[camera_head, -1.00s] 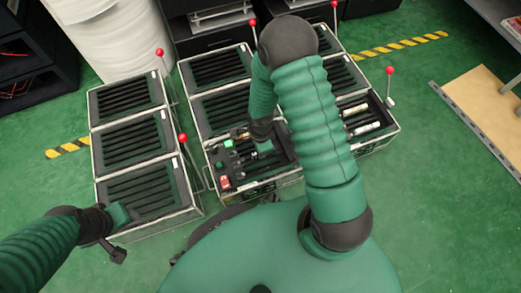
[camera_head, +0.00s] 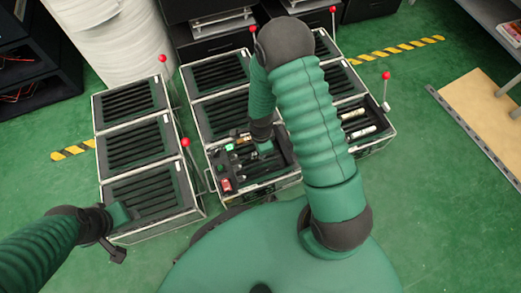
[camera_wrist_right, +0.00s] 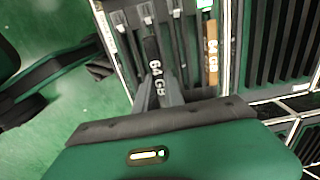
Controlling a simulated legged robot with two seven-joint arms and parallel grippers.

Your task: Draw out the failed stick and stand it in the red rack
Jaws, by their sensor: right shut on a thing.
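A black stick marked "64 GB" (camera_wrist_right: 155,68) lies in a slotted board in the right wrist view. My right gripper (camera_wrist_right: 160,95) is shut on its lower part. A brown stick marked "64 GB" (camera_wrist_right: 211,55) sits to its right, with a lit green lamp (camera_wrist_right: 205,4) at its top. In the head view my right gripper (camera_head: 265,150) is over the middle front box, partly hidden by my arm. That box shows a red block (camera_head: 225,184) and a green light (camera_head: 229,147). I cannot make out a red rack for certain. My left gripper (camera_head: 120,214) is at the left front box; its fingers are unclear.
Slotted black boxes stand in rows, with red-knobbed levers (camera_head: 185,142) beside them. Two pale sticks (camera_head: 355,113) lie in the right front box. A white roll (camera_head: 112,35) stands behind at left.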

